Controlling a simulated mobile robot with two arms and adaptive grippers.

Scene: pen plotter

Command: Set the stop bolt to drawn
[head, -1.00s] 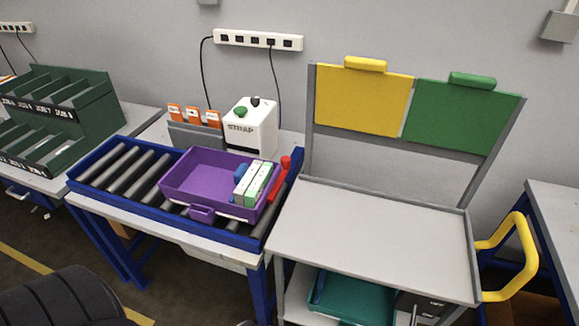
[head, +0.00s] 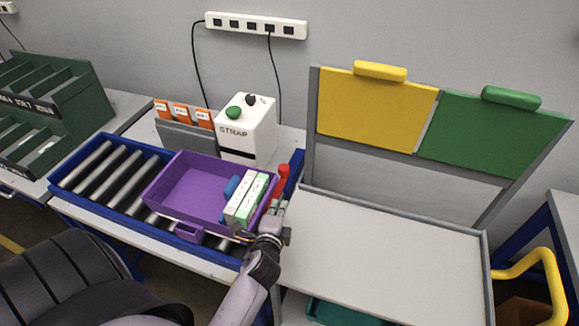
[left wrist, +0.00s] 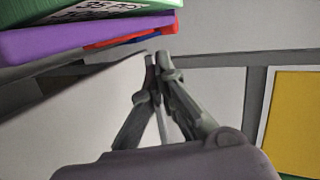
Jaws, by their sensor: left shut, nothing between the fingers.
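The red stop bolt (head: 282,179) is at the right end of the blue roller conveyor, beside the purple tote. Its upper part shows in the head view; its lower part is hidden behind my left gripper. My left gripper (head: 279,207) is shut and empty, just in front of the bolt near the tote's right corner. I cannot tell whether they touch. In the left wrist view the closed fingertips (left wrist: 158,60) are below and right of a red strip (left wrist: 125,38), which is probably the bolt. My right gripper is not in view.
The purple tote (head: 160,198) holds white-green boxes (head: 250,198) and a blue item. A white strapping machine (head: 247,135) stands behind it. A grey bench (head: 385,250) with yellow and green panels stands to the right, its top clear.

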